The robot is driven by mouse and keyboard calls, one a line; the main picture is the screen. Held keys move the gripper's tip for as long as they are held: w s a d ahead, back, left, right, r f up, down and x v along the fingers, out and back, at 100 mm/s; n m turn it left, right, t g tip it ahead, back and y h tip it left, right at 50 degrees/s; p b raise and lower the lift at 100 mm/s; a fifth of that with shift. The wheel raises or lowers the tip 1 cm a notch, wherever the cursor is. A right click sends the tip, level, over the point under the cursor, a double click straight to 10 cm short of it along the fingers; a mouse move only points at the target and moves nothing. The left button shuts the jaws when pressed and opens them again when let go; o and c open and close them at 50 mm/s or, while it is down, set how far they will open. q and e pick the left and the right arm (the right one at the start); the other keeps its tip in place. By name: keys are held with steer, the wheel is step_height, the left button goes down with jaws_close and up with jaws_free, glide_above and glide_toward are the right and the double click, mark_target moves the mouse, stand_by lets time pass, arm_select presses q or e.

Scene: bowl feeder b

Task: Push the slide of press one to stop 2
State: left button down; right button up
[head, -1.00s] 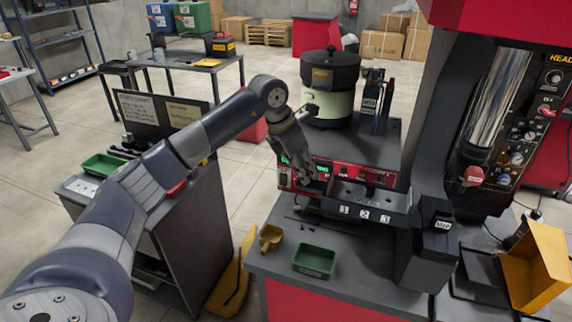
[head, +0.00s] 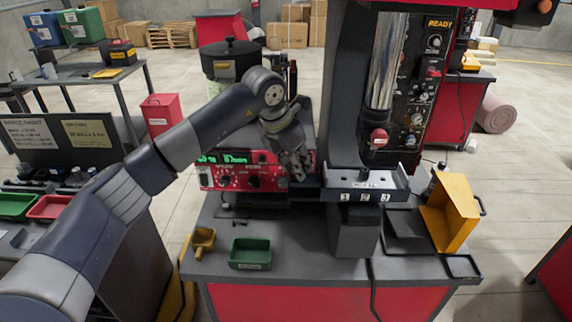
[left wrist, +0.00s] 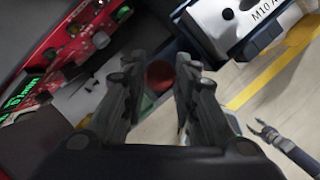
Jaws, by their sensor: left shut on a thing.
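The slide of press one is the dark tray-like block (head: 366,183) at the foot of the press column in the head view. Plates numbered 1, 2 and 3 (head: 364,197) run left to right along its front. My left gripper (head: 300,174) is at the left end of this block. In the left wrist view its fingers (left wrist: 158,92) stand on either side of a round red knob (left wrist: 160,74) and are shut on it. The knob is hidden in the head view. My right gripper (left wrist: 262,131) shows small in the left wrist view, its fingers apart and empty.
A red control box (head: 235,177) with green displays stands left of the slide, under my left forearm. A green bin (head: 250,254) and a yellow scoop (head: 203,241) sit in front. A press panel reads READY (head: 438,24).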

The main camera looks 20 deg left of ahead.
stand_by(0.3)
arm_select(q)
steer(key=c, duration=1.3)
jaws_free()
steer(key=shift+a+r, duration=0.1)
steer(key=v, duration=1.1)
steer(key=shift+s+r, duration=0.15)
steer(key=shift+r, duration=0.2)
